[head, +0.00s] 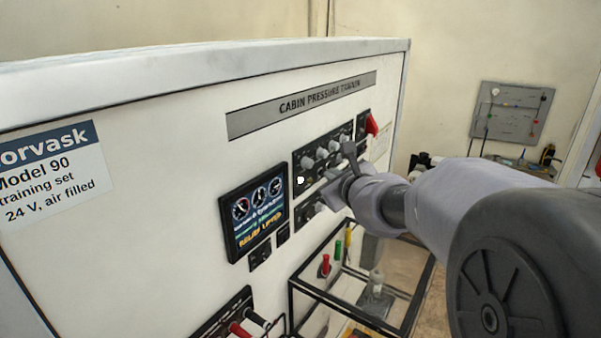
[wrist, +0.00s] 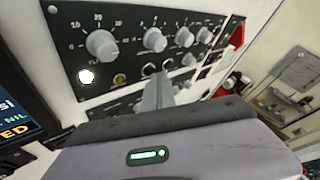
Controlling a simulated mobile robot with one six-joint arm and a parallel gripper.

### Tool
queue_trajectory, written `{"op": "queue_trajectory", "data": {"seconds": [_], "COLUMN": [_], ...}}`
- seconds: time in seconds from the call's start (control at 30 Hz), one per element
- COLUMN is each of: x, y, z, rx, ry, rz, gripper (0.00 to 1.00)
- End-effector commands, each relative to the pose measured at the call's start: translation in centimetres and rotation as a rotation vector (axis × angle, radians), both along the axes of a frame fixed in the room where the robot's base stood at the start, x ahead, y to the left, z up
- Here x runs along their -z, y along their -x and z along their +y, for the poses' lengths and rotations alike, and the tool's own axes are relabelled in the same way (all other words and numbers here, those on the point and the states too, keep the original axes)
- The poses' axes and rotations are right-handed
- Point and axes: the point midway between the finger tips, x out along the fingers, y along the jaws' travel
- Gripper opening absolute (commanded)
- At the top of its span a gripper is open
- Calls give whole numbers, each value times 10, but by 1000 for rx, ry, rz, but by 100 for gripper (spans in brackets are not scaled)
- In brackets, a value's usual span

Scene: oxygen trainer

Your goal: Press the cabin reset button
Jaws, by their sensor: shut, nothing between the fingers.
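The control panel (wrist: 112,12) is dark, with several grey knobs and a row of small round controls under them. A bright white round light or button (wrist: 86,76) sits at the left of that row; it also shows in the head view (head: 300,180). I cannot read which control is the cabin reset button. My gripper (wrist: 160,78) is shut and empty, its fingertips in front of the lower middle of the panel, right of the white light. In the head view my gripper (head: 330,192) covers part of the panel. I cannot tell whether the tips touch anything.
A display screen (head: 254,212) with gauges and the words "RELIEF LIFTED" is left of the panel. A red handle (head: 371,125) is at the upper right. A black-framed case (head: 318,290) stands below. A grey board (head: 512,112) hangs on the back wall.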

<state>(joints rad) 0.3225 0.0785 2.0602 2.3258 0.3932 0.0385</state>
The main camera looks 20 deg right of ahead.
Motion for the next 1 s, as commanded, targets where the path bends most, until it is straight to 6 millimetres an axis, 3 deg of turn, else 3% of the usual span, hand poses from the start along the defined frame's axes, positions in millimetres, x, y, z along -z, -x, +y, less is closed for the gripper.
{"op": "queue_trajectory", "data": {"seconds": [1.0], "x": [0], "y": [-7], "z": [5], "rx": [0], "ry": [0], "rz": [-1], "gripper": [0]}}
